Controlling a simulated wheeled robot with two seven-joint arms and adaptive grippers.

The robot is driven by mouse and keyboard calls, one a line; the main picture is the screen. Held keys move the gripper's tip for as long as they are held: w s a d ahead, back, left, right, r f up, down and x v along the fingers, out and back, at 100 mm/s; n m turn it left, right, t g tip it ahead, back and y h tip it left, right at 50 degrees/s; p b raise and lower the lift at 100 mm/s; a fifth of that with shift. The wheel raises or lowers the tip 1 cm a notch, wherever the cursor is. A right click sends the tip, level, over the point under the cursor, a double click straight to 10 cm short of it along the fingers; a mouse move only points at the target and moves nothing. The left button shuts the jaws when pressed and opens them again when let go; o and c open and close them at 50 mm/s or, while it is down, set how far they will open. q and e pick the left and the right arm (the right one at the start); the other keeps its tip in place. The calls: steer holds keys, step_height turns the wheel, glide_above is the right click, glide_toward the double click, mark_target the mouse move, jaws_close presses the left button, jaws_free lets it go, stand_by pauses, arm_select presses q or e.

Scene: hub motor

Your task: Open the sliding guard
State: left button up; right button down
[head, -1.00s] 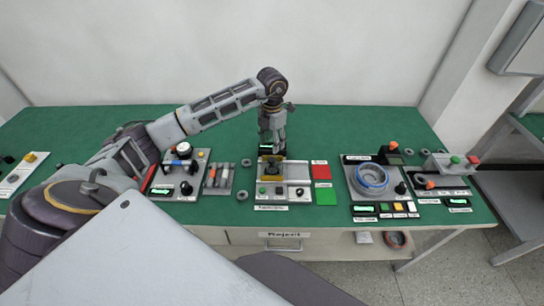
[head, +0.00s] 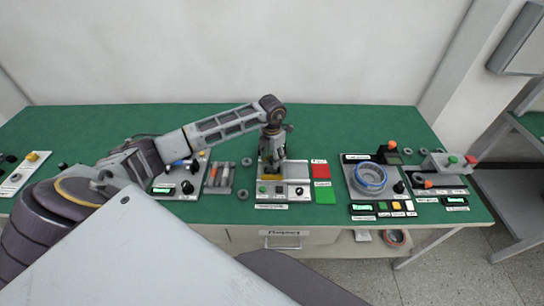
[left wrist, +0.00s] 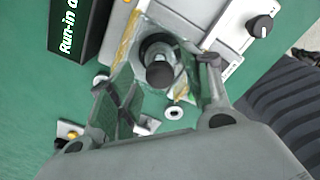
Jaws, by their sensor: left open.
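The sliding guard appears as a clear panel with yellow edging (left wrist: 127,38) in the left wrist view. A yellow strip at the same station (head: 271,180) shows in the head view, below my left gripper (head: 271,160). In the left wrist view, the left gripper (left wrist: 163,82) is open, with one finger on each side of a dark round knob (left wrist: 160,74). The knob lies between the fingers, and I cannot tell whether they touch it. The gripper hides much of the guard in the head view. My right gripper is not in view.
A black "Run-in" display (left wrist: 78,28) stands close to the left finger. A black rotary knob (left wrist: 260,26) is on the panel at right. Red (head: 320,171) and green (head: 326,194) pads lie right of the station. A round fixture with a blue ring (head: 370,176) stands farther right.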

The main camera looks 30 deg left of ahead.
arm_select(q)
jaws_close()
stand_by(0.3)
steer(key=shift+w+d+b, duration=0.55)
steer(key=shift+w+d, duration=0.2)
steer(key=shift+d, duration=0.45)
steer(key=shift+w+d+b, duration=0.5)
steer(key=shift+w+d, duration=0.3)
steer(key=shift+d, duration=0.45)
steer(key=shift+w+d+b, duration=0.55)
steer(key=shift+w+d, duration=0.2)
steer(key=shift+d, duration=0.45)
jaws_free()
steer(key=shift+r, duration=0.1)
